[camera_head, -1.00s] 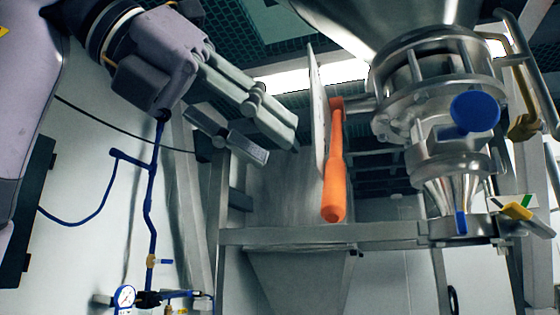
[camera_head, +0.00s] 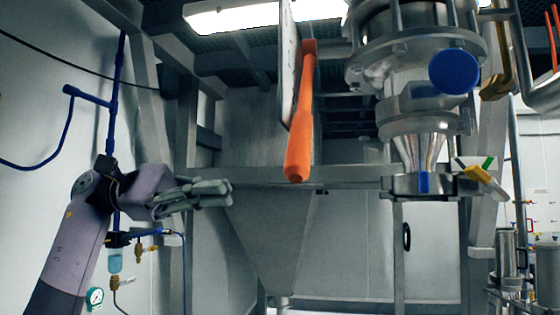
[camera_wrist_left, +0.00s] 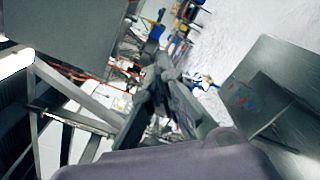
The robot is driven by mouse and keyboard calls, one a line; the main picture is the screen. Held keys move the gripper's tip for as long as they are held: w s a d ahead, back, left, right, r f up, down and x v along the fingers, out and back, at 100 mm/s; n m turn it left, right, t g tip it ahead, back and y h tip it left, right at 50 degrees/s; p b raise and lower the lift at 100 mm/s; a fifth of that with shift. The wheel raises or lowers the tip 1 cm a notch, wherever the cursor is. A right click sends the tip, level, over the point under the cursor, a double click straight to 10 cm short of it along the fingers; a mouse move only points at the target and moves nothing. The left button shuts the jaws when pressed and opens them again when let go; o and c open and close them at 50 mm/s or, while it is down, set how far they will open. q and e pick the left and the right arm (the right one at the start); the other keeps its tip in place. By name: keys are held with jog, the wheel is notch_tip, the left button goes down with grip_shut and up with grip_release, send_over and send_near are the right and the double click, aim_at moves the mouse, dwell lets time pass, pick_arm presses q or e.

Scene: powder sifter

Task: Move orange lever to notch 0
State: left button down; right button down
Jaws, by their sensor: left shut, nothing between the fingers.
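The orange lever (camera_head: 301,115) hangs almost straight down in the head view, its thick end lowest and leaning slightly left. Its upper end meets a pale upright plate (camera_head: 288,62), seen nearly edge-on, so the notches cannot be read. My left gripper (camera_head: 228,193) is shut and empty, to the left of the lever and a little below its lower end, apart from it. It also shows in the left wrist view (camera_wrist_left: 178,100), where the lever cannot be made out. My right gripper is in neither view.
The steel sifter outlet with a blue round cap (camera_head: 454,72) stands right of the lever. A horizontal frame beam (camera_head: 345,174) runs behind the lever's lower end. A grey upright post (camera_head: 186,120) stands behind and left of my gripper. Blue pipes and a gauge (camera_head: 95,297) are at left.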

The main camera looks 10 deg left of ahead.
pick_arm(q)
jog(key=s+d+r+p, duration=0.1)
jog(key=s+d+p, duration=0.1)
jog(key=d, duration=0.3)
jog(key=s+d+r+p, duration=0.1)
jog(key=d+p, duration=0.1)
jog(key=d, duration=0.3)
jog(key=shift+s+d+r, duration=0.35)
jog(key=shift+s+d, duration=0.05)
jog(key=shift+w+d, duration=0.1)
jog(key=shift+s+r, duration=0.4)
jog(key=shift+s, duration=0.25)
jog(key=shift+s+r, duration=0.35)
jog(key=shift+s, duration=0.25)
jog(key=shift+f, duration=0.1)
